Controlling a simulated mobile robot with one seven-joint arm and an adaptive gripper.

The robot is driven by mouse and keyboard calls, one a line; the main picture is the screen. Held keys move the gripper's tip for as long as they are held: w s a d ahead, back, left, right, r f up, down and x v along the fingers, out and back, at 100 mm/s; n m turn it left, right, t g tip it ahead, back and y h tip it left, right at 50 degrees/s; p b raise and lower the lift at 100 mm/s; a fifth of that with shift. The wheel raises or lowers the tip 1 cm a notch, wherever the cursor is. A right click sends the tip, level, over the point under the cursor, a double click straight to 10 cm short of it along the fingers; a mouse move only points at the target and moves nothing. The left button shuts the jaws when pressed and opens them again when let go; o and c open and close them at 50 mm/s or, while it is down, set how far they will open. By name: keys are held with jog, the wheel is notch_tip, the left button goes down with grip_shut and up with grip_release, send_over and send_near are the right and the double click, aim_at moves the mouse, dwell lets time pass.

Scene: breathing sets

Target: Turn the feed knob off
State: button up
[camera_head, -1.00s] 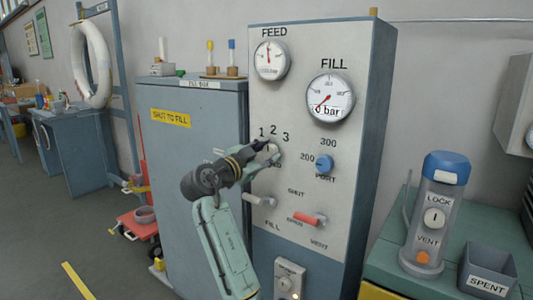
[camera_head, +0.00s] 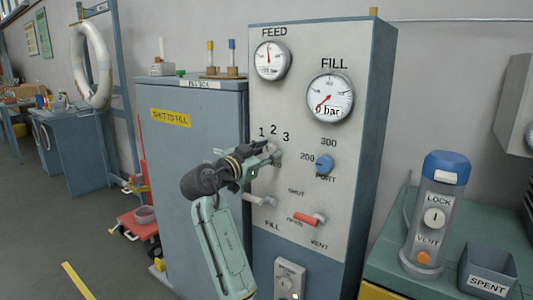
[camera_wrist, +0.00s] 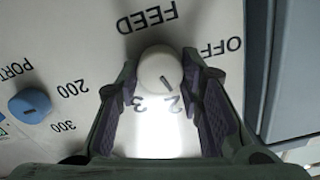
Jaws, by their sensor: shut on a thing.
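The feed knob (camera_wrist: 158,70) is a round white knob with a dark line on the panel, under the upside-down word FEED in the wrist view. Its line slants towards the 2. OFF is printed to its right in that view, and the 1 is not visible there. My gripper (camera_wrist: 161,62) has one finger on each side of the knob and is shut on it. In the head view my gripper (camera_head: 270,152) is at the panel below the numbers 1, 2, 3, mostly hiding the knob.
The panel (camera_head: 300,50) carries a feed gauge (camera_head: 271,60), a fill gauge (camera_head: 329,97) reading 0 bar, a blue port knob (camera_head: 325,164), and a red lever (camera_head: 307,219). A pale lever (camera_head: 259,200) is just below my gripper. A blue-grey cabinet (camera_head: 185,150) stands left.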

jog(key=n, duration=0.3)
jog(key=shift+n+p, duration=0.3)
jog(key=shift+n, duration=0.1)
jog(key=n+p, duration=0.1)
jog(key=n, duration=0.2)
jog(key=shift+n, duration=0.3)
jog(key=n+p, duration=0.2)
jog(key=n, duration=0.2)
jog(key=shift+a, duration=0.1)
jog(key=shift+n+p, duration=0.6)
jog(key=shift+n, duration=1)
jog(key=shift+w, duration=0.1)
jog(key=o, duration=1.2)
jog(key=shift+c, duration=0.2)
jog(key=v, duration=1.2)
